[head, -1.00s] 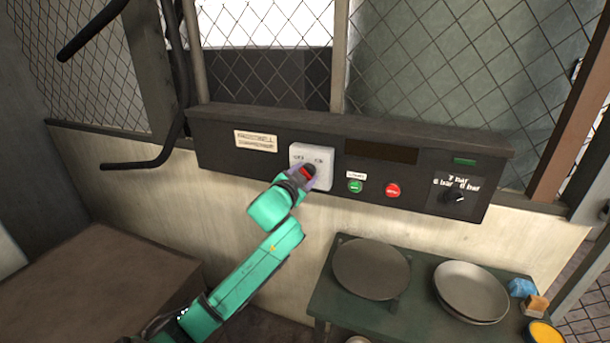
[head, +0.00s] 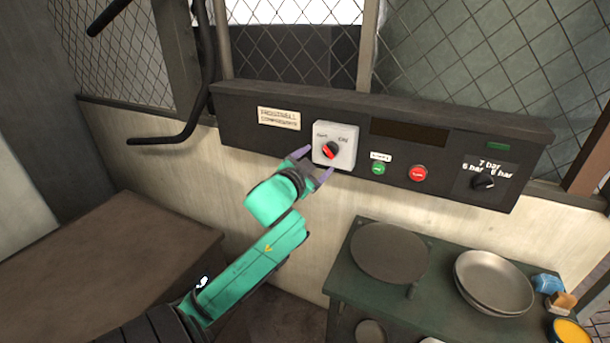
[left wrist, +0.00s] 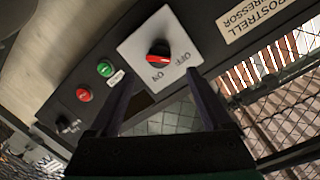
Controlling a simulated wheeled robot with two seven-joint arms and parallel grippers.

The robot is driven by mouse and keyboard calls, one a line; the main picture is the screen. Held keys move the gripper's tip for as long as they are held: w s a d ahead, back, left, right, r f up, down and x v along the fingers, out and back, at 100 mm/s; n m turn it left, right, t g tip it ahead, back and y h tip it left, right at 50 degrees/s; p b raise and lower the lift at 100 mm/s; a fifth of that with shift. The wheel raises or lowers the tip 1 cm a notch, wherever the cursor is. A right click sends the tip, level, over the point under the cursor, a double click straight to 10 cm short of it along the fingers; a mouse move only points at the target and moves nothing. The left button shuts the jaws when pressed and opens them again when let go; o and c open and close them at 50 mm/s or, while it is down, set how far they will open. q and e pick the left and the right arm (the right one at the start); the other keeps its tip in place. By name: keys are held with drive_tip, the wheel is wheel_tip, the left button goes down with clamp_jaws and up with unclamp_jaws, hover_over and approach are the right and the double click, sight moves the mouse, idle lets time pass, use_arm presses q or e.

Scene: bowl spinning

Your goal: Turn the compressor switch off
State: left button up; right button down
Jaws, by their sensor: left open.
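The compressor switch is a black rotary knob with a red bar (head: 331,149) on a white square plate (head: 346,137) marked OFF at left and ON at right. The knob also shows in the left wrist view (left wrist: 158,53), with its red bar lying across its face. I cannot tell for sure which label the bar points to. My left gripper (head: 314,163) is open and empty, just below and left of the knob. In the left wrist view its two fingers (left wrist: 161,82) point toward the plate, with the knob beyond their tips. My right gripper is out of view.
The dark panel also carries a green button (head: 378,169), a red button (head: 418,173) and a pressure dial (head: 484,181). A green table (head: 345,276) with round plates stands below right. A brown surface (head: 110,262) lies at left, and a bent black bar (head: 165,138) hangs above it.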

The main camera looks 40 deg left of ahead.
use_arm(q)
drive_tip(key=f+p+v, duration=0.1)
drive_tip(key=p+v, duration=0.1)
drive_tip(key=v, duration=0.4)
drive_tip(key=shift+s+r, duration=0.4)
drive_tip(key=shift+r, duration=0.15)
drive_tip(key=shift+d, duration=0.15)
